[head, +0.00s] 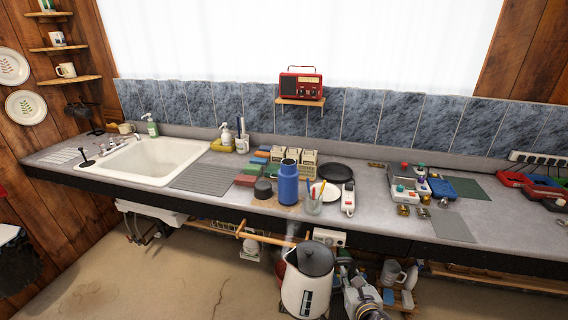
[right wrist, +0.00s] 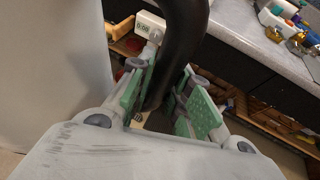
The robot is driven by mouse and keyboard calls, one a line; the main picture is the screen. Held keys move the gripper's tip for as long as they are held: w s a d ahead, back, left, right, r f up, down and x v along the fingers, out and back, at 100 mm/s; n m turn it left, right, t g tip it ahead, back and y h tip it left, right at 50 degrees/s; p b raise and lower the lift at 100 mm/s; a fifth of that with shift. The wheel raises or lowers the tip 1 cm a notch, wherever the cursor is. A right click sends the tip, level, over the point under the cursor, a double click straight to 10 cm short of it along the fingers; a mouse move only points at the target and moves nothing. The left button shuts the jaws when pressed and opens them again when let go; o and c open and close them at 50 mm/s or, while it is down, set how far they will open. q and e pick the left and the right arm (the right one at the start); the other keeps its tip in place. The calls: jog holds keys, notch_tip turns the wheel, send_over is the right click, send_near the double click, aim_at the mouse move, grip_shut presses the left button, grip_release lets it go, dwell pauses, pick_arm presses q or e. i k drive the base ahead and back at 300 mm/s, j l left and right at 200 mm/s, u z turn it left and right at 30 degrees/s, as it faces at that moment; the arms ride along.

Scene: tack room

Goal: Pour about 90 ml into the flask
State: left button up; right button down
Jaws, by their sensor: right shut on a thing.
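A blue flask (head: 288,183) stands upright on the counter near its front edge. Its opening is too small to judge, and a dark round cap-like piece (head: 263,188) lies just left of it. A white kettle (head: 303,290) with a dark lid and a dark level window is in front of the counter, below and nearer than the flask. My right gripper (head: 362,298) is on the kettle's right side. In the right wrist view its green pads (right wrist: 172,105) are shut on the kettle's black curved handle (right wrist: 183,45). My left gripper is not in view.
A glass with pens (head: 313,204), a white hand-held device (head: 348,199) and a black pan (head: 335,172) crowd the flask's right. Coloured blocks (head: 246,181) lie left of it. The sink (head: 150,165) is farther left.

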aim_at(288, 175)
jog(key=l+u, duration=0.35)
jog(key=k+l+u, duration=0.15)
jog(key=l+u, duration=0.2)
jog(key=k+l+u, duration=0.15)
jog(key=l+u, duration=0.25)
